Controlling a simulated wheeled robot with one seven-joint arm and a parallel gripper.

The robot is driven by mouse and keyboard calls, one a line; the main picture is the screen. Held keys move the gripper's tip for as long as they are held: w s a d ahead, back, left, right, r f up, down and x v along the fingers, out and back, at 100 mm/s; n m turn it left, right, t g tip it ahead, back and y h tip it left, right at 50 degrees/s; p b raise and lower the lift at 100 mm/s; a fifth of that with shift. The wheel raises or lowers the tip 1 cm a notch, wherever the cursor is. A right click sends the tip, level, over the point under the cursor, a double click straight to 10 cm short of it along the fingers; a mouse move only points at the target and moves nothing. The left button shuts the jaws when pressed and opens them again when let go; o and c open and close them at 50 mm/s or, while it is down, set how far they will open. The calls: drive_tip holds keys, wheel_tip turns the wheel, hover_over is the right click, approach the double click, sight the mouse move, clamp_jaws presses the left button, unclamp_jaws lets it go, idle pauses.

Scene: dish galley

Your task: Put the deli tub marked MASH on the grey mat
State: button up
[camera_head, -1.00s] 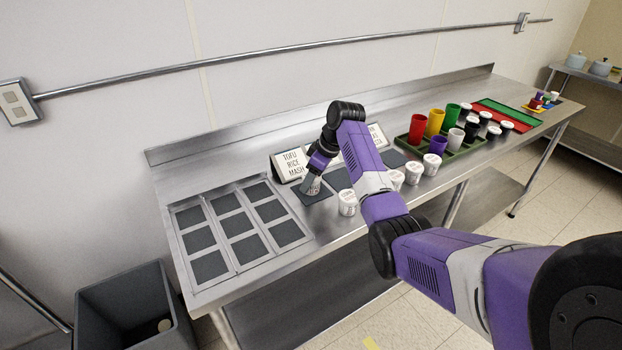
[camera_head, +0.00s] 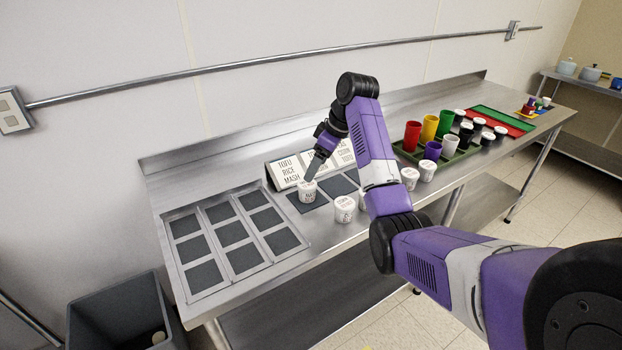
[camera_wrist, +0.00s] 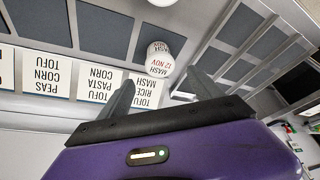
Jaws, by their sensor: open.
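The white deli tub marked MASH (camera_wrist: 160,62) shows its lid and label beyond my fingertips in the wrist view. In the head view this tub (camera_head: 307,193) stands upright on the dark grey mat (camera_head: 300,206) in front of the TOFU RICE MASH sign (camera_head: 284,172). My gripper (camera_head: 311,177) is just above and behind the tub in the head view. In the wrist view my gripper (camera_wrist: 160,88) has its fingers spread, with nothing held between them. Whether a finger still touches the tub is hard to tell.
Other white tubs (camera_head: 344,209) stand along the front edge. More dark mats (camera_head: 338,187) lie to the right. A metal frame of dark squares (camera_head: 232,233) is at the left. A green tray (camera_head: 455,158) of colored cups stands right. A grey bin (camera_head: 115,310) is below.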

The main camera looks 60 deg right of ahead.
drive_tip(key=shift+v, duration=1.4)
